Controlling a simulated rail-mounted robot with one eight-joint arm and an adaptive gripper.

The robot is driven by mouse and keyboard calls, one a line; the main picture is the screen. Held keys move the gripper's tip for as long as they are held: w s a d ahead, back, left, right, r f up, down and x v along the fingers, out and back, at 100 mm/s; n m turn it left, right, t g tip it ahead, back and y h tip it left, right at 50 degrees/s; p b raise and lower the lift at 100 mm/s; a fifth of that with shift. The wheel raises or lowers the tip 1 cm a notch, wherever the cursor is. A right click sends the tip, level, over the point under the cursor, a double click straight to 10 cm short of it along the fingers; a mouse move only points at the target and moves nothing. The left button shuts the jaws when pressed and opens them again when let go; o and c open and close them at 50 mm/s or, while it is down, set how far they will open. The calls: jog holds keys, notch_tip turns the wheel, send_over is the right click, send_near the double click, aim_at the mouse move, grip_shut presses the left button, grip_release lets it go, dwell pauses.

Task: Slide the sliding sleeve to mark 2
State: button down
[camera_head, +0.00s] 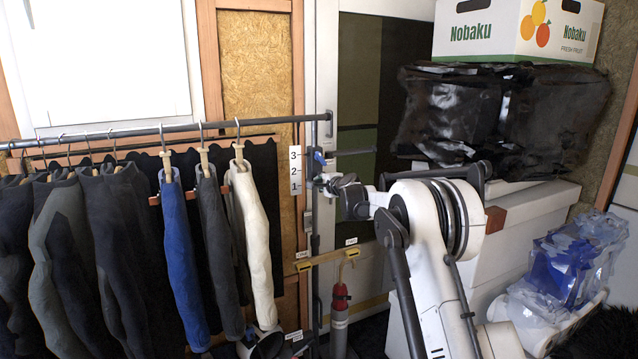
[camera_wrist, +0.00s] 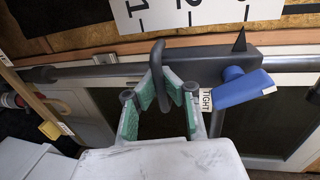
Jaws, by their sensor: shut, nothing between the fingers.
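The sliding sleeve (camera_wrist: 195,70) is a dark grey tube on a metal rod (camera_wrist: 290,64), with a black pointer and a grey loop handle (camera_wrist: 158,60). The white scale card (camera_wrist: 165,12) beside it shows 1, 2 and a third tick; the pointer is near the third tick, past 2. A blue lever (camera_wrist: 243,88) on the sleeve bears a TIGHT label. In the head view the card (camera_head: 295,170) reads 3, 2, 1 downward. My gripper (camera_wrist: 163,78), also in the head view (camera_head: 326,184), is shut, its fingertips at the loop. I cannot tell whether they pass inside it.
A clothes rail (camera_head: 160,131) with hanging garments stands left of the rod. White boxes, black bags (camera_head: 500,110) and a Nobaku carton (camera_head: 515,30) fill the right side.

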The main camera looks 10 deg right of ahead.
notch_tip(320, 180, down, 6)
jog(key=b, duration=0.4)
jog(key=shift+r, duration=0.1)
jog(key=c, duration=1.8)
grip_release()
jog(key=v, duration=1.2)
jog(key=shift+s, duration=0.1)
